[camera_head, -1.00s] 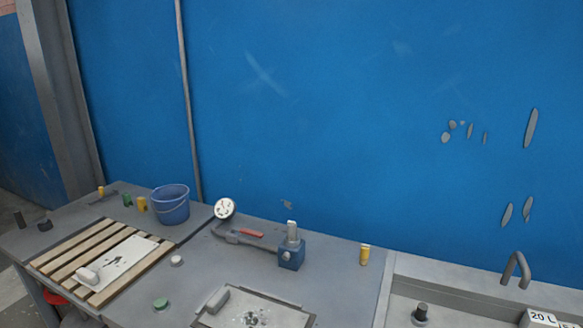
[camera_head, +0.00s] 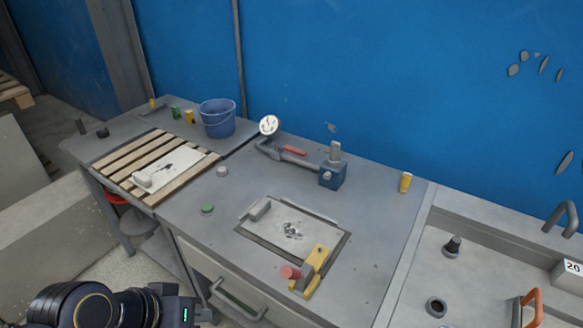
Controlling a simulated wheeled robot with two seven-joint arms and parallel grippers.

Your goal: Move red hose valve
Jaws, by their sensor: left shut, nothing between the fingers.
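A valve with a red lever (camera_head: 294,150) lies on the grey workbench near the blue wall. It sits on a grey pipe piece (camera_head: 268,148) with a round white gauge (camera_head: 269,125) at its left end. A blue block with a grey fitting (camera_head: 333,174) stands at its right end. My left gripper (camera_head: 196,309) is at the bottom left edge, dark with a small green light; its fingers barely show. It is shut and empty, in front of the bench and well away from the valve. My right gripper is not in view.
A panel mould (camera_head: 336,241) lies on the bench with a yellow clamp (camera_head: 316,262) with a red knob at its front right corner. A wooden slat rack (camera_head: 115,157) and a blue bucket (camera_head: 217,118) are left. A sink (camera_head: 408,268) is right. Bench around the red lever is mostly clear.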

